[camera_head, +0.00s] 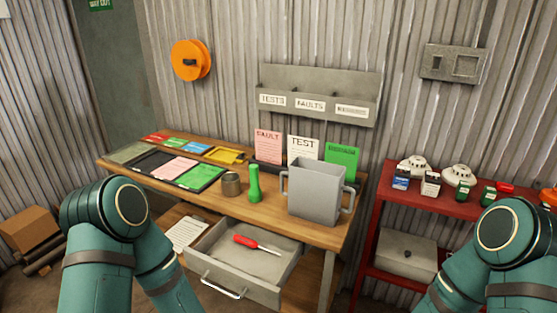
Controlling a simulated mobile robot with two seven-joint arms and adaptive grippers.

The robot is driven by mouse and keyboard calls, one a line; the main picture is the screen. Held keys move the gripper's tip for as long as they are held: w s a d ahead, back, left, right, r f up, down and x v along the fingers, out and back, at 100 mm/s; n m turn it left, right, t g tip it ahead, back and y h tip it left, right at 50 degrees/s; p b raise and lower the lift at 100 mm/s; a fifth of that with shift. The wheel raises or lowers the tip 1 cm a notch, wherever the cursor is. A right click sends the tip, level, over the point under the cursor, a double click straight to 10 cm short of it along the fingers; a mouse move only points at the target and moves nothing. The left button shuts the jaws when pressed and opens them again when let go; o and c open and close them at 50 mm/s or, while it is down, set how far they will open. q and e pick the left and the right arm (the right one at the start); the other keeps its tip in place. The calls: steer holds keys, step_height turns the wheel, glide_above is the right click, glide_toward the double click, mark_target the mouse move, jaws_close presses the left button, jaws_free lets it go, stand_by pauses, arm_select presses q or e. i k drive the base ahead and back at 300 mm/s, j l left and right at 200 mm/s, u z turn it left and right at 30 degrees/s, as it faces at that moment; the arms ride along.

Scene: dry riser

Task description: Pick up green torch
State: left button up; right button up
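My left and right teal arms come in from the lower left and lower right. Neither gripper shows in the head view, so I cannot see their fingers.
An open drawer (222,274) with a red-handled screwdriver (256,243) juts out below the torch. Cards stand behind the grey container. A tray (149,162) with coloured cards lies left. A red shelf (367,228) with detectors stands right.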

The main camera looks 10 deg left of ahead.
mark_target(255, 193)
steer(key=j+z, duration=0.1)
steer(key=z, duration=0.25)
steer(key=j+z, duration=0.1)
steer(key=z, duration=0.25)
steer(key=j+z, duration=0.1)
steer(key=z, duration=0.25)
steer(key=j+z, duration=0.35)
steer(key=k+j+z, duration=0.15)
steer(key=j+z, duration=0.15)
steer(key=j, duration=0.2)
steer(key=k+j+z, duration=0.1)
steer(key=j, duration=0.2)
steer(key=k+j+z, duration=0.1)
steer(key=j, duration=0.2)
steer(key=k+j+z, duration=0.1)
steer(key=k+j, duration=0.1)
steer(key=j, duration=0.1)
